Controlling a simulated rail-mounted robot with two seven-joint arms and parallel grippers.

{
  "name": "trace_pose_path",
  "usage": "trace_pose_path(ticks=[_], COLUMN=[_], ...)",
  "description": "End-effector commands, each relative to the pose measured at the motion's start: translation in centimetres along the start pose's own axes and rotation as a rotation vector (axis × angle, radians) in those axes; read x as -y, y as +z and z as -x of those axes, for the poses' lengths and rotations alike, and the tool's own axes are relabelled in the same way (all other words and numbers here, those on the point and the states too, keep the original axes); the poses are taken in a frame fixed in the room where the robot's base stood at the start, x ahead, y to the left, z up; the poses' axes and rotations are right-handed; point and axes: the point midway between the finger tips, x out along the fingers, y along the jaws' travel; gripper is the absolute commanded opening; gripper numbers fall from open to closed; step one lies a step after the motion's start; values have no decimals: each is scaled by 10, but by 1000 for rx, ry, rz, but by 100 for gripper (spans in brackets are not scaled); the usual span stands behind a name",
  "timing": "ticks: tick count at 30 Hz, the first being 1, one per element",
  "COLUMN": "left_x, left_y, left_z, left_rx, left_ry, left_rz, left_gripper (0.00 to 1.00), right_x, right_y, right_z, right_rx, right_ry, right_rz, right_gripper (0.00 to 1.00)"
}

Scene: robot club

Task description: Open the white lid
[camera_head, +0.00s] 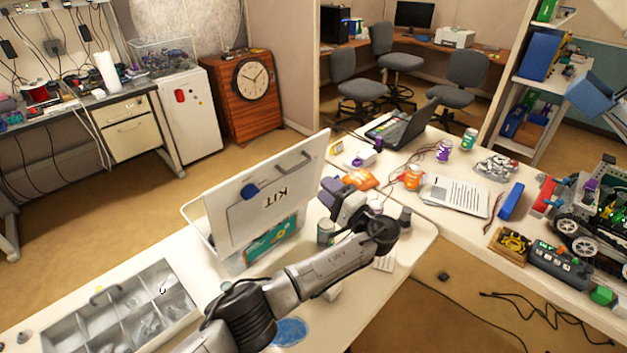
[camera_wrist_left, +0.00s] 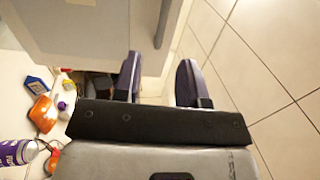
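The white lid (camera_head: 265,200), marked KIT, stands raised and steeply tilted on its white box (camera_head: 193,228) in the head view. Its grey bar handle (camera_head: 294,163) is near the lid's upper right edge. In the left wrist view, the pale lid (camera_wrist_left: 90,28) fills the upper left, with a grey bar that looks like the handle (camera_wrist_left: 167,22) at its edge. My left gripper (camera_head: 331,192) is just right of the lid. Its purple-padded fingers (camera_wrist_left: 160,82) are apart with nothing visible between them. My right gripper is not in view.
A metal compartment tray (camera_head: 125,312) lies left of the box. Orange items (camera_head: 360,179), a can (camera_head: 326,231) and a dark cup (camera_head: 405,217) are near my left gripper. A laptop (camera_head: 402,125) and papers (camera_head: 455,196) lie on the table to the right.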

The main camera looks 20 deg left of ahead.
Motion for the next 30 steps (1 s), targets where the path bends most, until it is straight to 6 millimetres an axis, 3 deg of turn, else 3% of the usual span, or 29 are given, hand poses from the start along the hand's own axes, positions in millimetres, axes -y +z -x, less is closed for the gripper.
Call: trace_pose_path(ticks=[3,9,30], left_x=[-2,-1,0], left_y=[0,0,-2], left_z=[19,36,41], left_rx=[-1,-1,-10], left_ry=[3,1,-1], left_rz=[-1,0,18], left_gripper=[38,38,38], right_x=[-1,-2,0], right_y=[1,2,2], right_z=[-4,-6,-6], right_rx=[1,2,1], right_ry=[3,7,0], right_rz=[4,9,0], right_gripper=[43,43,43])
